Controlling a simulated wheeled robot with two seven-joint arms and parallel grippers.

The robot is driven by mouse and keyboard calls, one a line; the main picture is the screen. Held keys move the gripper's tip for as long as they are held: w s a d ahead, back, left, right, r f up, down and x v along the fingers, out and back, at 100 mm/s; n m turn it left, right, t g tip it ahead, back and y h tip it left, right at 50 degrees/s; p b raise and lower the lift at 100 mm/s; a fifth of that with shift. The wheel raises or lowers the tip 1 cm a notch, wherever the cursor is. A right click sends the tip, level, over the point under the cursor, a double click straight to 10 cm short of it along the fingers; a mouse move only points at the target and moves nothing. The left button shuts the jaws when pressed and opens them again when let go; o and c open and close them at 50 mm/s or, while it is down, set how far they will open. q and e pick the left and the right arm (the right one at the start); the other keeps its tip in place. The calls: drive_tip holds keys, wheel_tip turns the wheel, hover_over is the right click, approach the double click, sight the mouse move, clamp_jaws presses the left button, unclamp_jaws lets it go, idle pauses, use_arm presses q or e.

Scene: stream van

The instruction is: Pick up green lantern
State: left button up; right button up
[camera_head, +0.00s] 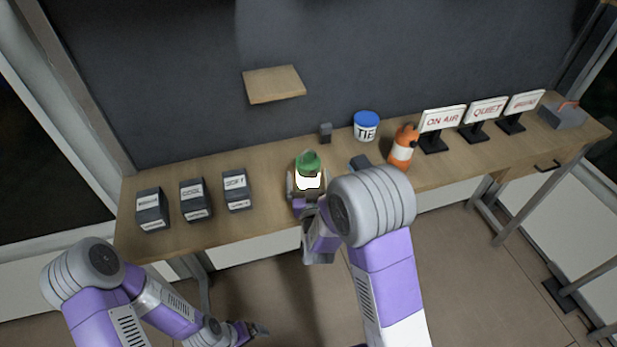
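The green lantern (308,163) has a green top and a bright white body, and it stands upright on the wooden bench near its front edge. My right gripper (307,192) is at the lantern's near side, with finger parts showing to its left and right. The lantern and my own arm hide the fingertips, so I cannot tell whether they touch or grip it. My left gripper (259,330) is low at the bottom of the view, away from the bench; it is small and its opening is unclear.
On the wooden bench (265,210), several dark labelled boxes (196,199) stand left. A blue-lidded TIE tin (366,126), an orange-and-white bottle (403,147), an ON AIR sign (442,119), a QUIET sign (486,111) and a grey box (562,115) stand right. A small shelf (273,84) is above.

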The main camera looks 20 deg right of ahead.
drive_tip(key=shift+w, duration=0.1)
drive_tip(key=c, duration=1.2)
